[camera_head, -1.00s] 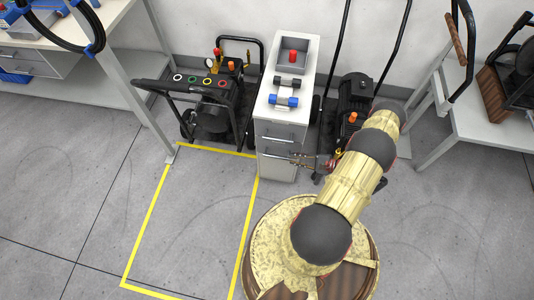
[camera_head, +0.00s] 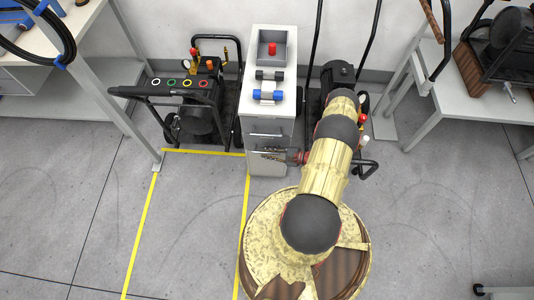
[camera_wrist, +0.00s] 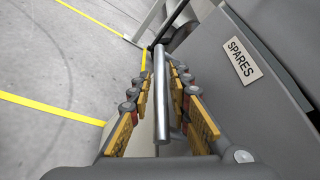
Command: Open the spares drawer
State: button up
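The spares drawer (camera_wrist: 225,35) has a grey front with a white SPARES label (camera_wrist: 239,62) in the wrist view. Its round metal bar handle (camera_wrist: 163,95) runs between the two yellow-padded fingers of my gripper (camera_wrist: 163,88). The fingers are apart, with a visible gap on each side of the bar. In the head view my gripper (camera_head: 282,156) is at the front of the narrow white cabinet (camera_head: 268,104), below an upper drawer handle (camera_head: 266,133). I cannot tell whether the spares drawer stands slightly out.
On the cabinet top are a grey tray with a red knob (camera_head: 272,48) and blue and dark parts (camera_head: 267,96). A black wheeled machine (camera_head: 195,105) stands left, another machine (camera_head: 337,76) right. Floor inside the yellow lines (camera_head: 160,200) is clear.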

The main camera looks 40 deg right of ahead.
jog(key=shift+c, duration=1.4)
grip_shut()
